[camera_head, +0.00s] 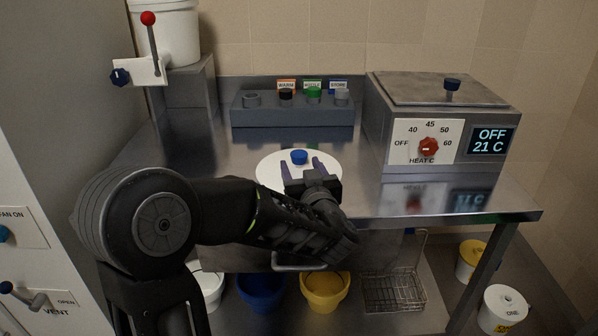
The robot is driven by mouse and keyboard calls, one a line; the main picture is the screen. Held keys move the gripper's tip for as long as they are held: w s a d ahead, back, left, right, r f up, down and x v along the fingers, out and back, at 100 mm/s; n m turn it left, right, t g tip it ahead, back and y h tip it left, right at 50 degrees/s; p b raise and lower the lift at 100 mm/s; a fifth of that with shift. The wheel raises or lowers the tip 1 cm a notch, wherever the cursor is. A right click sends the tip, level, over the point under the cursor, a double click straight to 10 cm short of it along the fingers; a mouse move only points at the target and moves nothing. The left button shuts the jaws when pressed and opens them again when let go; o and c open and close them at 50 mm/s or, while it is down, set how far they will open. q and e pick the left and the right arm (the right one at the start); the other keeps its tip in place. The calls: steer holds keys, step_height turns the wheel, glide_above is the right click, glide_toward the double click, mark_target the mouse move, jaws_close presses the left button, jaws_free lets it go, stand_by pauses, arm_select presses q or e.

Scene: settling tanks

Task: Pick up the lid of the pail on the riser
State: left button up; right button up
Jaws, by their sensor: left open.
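A white pail (170,32) stands on the steel riser (190,88) at the back left; its top is cut off by the picture's edge, so I cannot see whether a lid is on it. A round white lid-like disc (267,168) with a blue knob (299,157) lies on the steel table. My left gripper (302,167) is over this disc, open, with its two fingers pointing toward the knob. The knob shows just beyond and between the fingertips; I cannot tell whether they touch it. My right gripper is not in view.
A heater box (430,125) stands on the table's right side. A grey rack (292,113) with labelled knobs is at the back. A lever with a red ball (148,18) stands before the pail. Blue (262,290) and yellow (325,290) buckets and a wire basket (394,290) are below.

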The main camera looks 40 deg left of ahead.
arm_select(q)
steer(key=shift+c, duration=0.4)
jaws_close()
